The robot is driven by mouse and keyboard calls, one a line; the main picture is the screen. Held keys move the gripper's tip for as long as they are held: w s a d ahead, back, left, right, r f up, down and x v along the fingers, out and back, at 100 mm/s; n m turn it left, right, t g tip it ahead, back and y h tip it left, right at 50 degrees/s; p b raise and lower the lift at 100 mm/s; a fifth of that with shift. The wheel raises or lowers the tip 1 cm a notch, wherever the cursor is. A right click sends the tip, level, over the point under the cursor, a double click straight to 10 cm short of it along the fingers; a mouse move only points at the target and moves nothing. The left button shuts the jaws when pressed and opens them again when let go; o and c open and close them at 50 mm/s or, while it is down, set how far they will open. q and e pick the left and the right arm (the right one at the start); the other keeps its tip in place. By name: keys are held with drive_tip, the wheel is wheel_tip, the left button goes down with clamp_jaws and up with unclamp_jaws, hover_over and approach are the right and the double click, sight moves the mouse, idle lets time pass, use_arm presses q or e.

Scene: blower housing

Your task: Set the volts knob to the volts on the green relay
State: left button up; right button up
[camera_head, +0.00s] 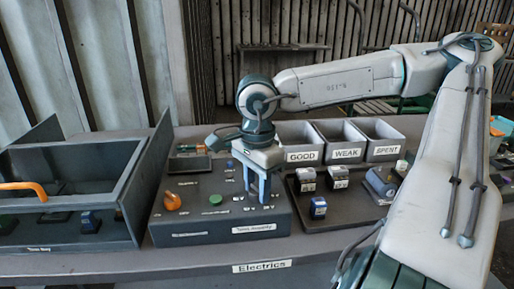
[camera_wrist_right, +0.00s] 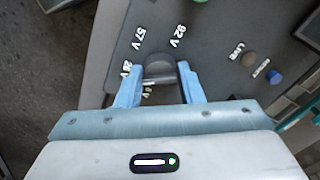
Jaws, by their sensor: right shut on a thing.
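The volts knob (camera_wrist_right: 158,66) is a dark round knob on the grey test supply box (camera_head: 180,228). In the wrist view, printed labels around it read 57 V, 92 V and what looks like 28 V; another is partly hidden. My right gripper (camera_head: 257,188) points down at the box's right part, its blue fingers shut on the knob from both sides. The fingers (camera_wrist_right: 159,75) hide part of the knob, and I cannot tell its pointer direction. My left gripper is out of view.
An orange knob (camera_head: 172,201) and a green button (camera_head: 215,199) are on the box's left part. Bins marked GOOD (camera_head: 299,157), WEAK (camera_head: 347,155) and SPENT (camera_head: 384,152) stand behind the tray. An open drawer-like bin (camera_head: 60,240) with an orange handle is at left.

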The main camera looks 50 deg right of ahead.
sight(257, 186)
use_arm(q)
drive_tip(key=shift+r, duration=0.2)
use_arm(e)
drive_tip(key=o, duration=1)
drive_tip(key=shift+r, duration=0.1)
drive_tip(key=shift+r, duration=0.35)
use_arm(q)
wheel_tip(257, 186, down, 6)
drive_tip(key=p, duration=0.2)
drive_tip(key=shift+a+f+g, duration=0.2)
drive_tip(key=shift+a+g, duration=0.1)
use_arm(e)
wheel_tip(257, 186, up, 10)
